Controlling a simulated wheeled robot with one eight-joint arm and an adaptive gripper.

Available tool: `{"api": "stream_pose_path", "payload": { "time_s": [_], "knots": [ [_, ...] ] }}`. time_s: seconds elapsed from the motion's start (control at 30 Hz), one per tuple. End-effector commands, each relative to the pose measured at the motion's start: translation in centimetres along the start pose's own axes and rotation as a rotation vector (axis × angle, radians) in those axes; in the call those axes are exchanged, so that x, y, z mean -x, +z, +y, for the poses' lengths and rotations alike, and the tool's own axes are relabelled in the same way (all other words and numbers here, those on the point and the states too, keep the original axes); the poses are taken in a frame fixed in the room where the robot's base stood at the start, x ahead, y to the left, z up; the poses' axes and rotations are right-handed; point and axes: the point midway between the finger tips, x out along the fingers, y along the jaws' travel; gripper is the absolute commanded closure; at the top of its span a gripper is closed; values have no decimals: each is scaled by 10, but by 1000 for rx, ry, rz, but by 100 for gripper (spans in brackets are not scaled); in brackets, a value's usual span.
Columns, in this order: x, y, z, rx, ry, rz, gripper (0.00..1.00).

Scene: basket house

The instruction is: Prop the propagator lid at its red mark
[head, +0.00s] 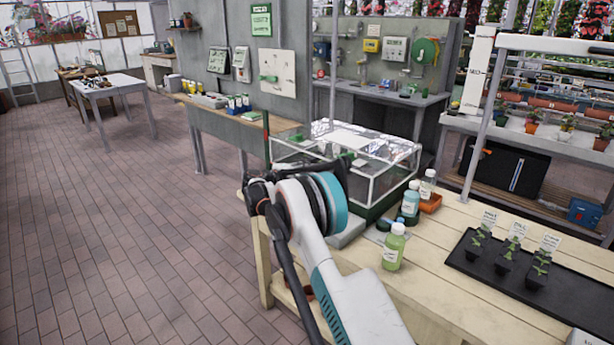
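The propagator stands on the near wooden bench, with a clear, pale-edged lid (392,160) over a dark green base (384,204). The lid's near left part is hidden by my arm, so I cannot tell whether it is fully down or slightly raised. A thin upright post (266,145) with a reddish upper part stands at the propagator's left corner; I cannot make out a separate mark. My gripper (335,168) is at the near left side of the lid, mostly hidden behind my wrist. Its fingers are too unclear to tell contact or opening.
A black tray (505,262) with labelled seedlings lies further right. Another bench (240,119) stands behind. The brick floor (130,220) at left is clear.

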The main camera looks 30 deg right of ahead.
Motion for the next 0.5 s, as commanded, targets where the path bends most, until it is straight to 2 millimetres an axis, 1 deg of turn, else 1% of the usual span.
{"api": "stream_pose_path", "payload": {
  "time_s": [0.13, 0.37, 0.4, 0.47, 0.5],
  "knots": [
    [-7, 0, 0, 0, 0, -1, 69],
    [-7, 0, 0, 0, 0, 0, 69],
    [-7, 0, 0, 0, 0, 0, 71],
    [-7, 0, 0, 0, 0, 0, 85],
    [-7, 0, 0, 0, 0, 0, 94]
  ]
}}
